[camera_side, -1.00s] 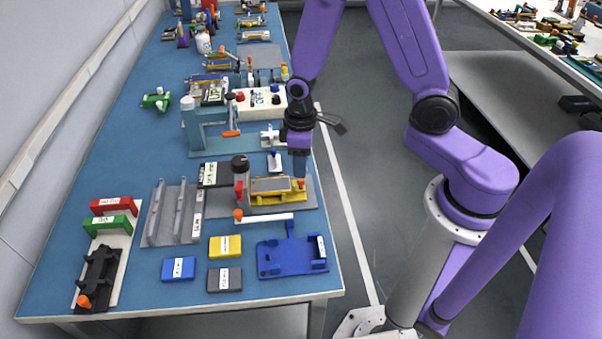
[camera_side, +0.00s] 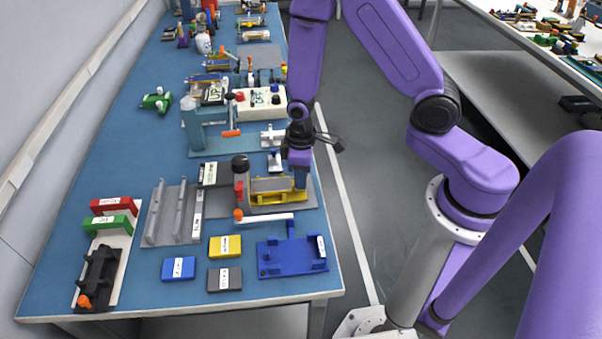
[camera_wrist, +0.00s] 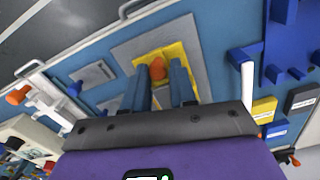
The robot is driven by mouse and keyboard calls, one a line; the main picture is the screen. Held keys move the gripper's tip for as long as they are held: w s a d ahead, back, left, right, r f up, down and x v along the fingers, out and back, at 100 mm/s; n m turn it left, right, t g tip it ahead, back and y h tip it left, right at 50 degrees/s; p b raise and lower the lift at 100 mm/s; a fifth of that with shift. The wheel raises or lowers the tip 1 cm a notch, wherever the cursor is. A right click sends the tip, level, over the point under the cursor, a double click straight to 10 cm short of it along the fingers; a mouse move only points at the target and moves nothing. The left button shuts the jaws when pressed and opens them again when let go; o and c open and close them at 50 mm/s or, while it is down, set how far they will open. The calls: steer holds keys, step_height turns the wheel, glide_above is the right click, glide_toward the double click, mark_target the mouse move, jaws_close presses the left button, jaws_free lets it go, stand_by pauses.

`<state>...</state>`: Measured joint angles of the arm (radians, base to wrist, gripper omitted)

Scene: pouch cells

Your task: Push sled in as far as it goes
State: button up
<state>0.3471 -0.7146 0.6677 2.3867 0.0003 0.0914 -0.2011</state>
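The yellow sled (camera_side: 270,198) sits on a grey base plate (camera_side: 310,192) near the table's right edge, with a grey flat piece on top. An orange knob (camera_wrist: 157,68) stands on the sled in the wrist view, where part of the yellow sled (camera_wrist: 178,50) shows around it. My gripper (camera_side: 300,180) is down at the sled's right end. In the wrist view its two blue fingers (camera_wrist: 162,75) stand apart, one on either side of the knob. I cannot see clearly whether they touch it. In the side view the fingers hide the knob.
A post with a black ball (camera_side: 240,163) stands left of the sled. A white lever (camera_side: 265,218) with an orange end lies in front. A blue fixture (camera_side: 292,262), a yellow block (camera_side: 225,246) and a grey ribbed rack (camera_side: 172,215) are nearby.

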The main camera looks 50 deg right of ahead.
mark_target(265, 184)
steer(key=shift+w+a, duration=1.5)
steer(key=shift+w, duration=0.25)
steer(key=shift+w+a, duration=1.45)
steer(key=shift+w, duration=0.25)
jaws_close()
steer(key=o, duration=0.8)
jaws_free()
steer(key=shift+o, duration=0.2)
steer(key=shift+s, duration=0.1)
steer(key=shift+a+r, duration=0.1)
steer(key=shift+r, duration=0.45)
step_height(265, 184, up, 16)
steer(key=shift+r, duration=0.2)
